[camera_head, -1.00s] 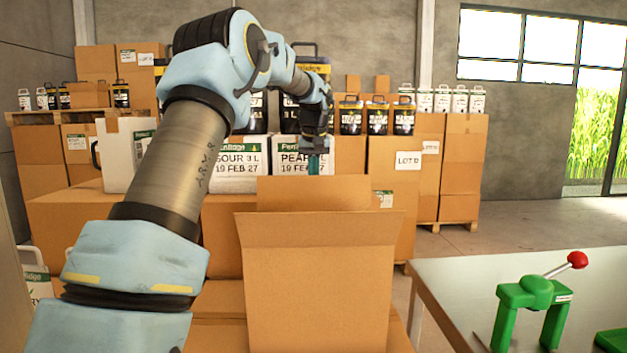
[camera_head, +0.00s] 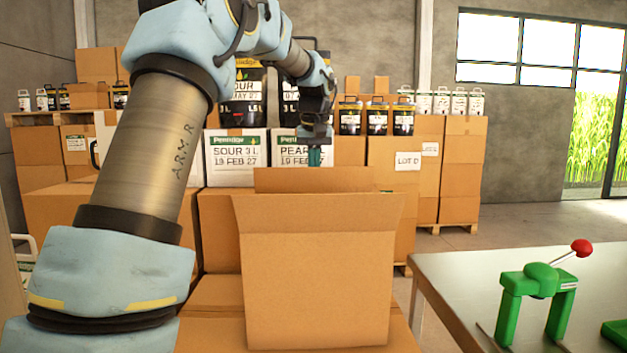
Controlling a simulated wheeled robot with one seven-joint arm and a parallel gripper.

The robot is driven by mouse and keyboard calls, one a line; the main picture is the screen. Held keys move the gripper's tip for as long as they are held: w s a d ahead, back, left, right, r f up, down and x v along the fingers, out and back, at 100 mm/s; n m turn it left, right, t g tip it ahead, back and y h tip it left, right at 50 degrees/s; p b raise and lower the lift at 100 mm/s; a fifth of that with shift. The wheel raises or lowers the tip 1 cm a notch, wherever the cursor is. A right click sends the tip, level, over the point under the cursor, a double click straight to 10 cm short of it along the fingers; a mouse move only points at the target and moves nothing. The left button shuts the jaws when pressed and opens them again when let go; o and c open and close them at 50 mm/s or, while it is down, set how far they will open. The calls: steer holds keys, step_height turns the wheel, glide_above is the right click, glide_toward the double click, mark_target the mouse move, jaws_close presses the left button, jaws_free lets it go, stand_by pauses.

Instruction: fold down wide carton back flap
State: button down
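The wide carton (camera_head: 315,275) stands open in front of me at the lower middle of the head view. Its back flap (camera_head: 314,180) stands up behind the box, and its near flap (camera_head: 318,212) stands along the front rim. My gripper (camera_head: 314,158) points down just above and behind the top edge of the back flap, left of a label reading LOT D. Its teal fingertips show only in part, and I cannot tell whether they are apart. I also cannot tell whether they touch the flap. The carton's inside is hidden.
A metal table (camera_head: 440,285) with a green press (camera_head: 540,290) with a red knob stands at the right. White boxes (camera_head: 237,158) and dark canisters (camera_head: 404,118) stand behind on stacked cartons (camera_head: 464,170). Open floor (camera_head: 500,228) lies at the back right.

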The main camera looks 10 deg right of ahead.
steer(key=shift+s+a+b, duration=0.15)
steer(key=shift+s+b, duration=0.15)
steer(key=shift+s, duration=0.4)
steer(key=shift+s+a+b, duration=0.1)
steer(key=shift+s+b, duration=0.15)
steer(key=shift+s, duration=0.45)
steer(key=shift+s+a+f+b, duration=0.15)
steer(key=shift+s+f+b, duration=0.55)
steer(key=shift+f+b, duration=0.3)
steer(key=shift+s+a+f+b, duration=0.1)
steer(key=shift+s+f+b, duration=0.25)
steer(key=shift+s+b, duration=0.25)
steer(key=shift+f+b, duration=0.3)
steer(key=shift+f, duration=0.35)
steer(key=shift+r, duration=0.1)
step_height(320, 180, up, 15)
steer(key=p, duration=1.3)
steer(key=shift+w, duration=0.1)
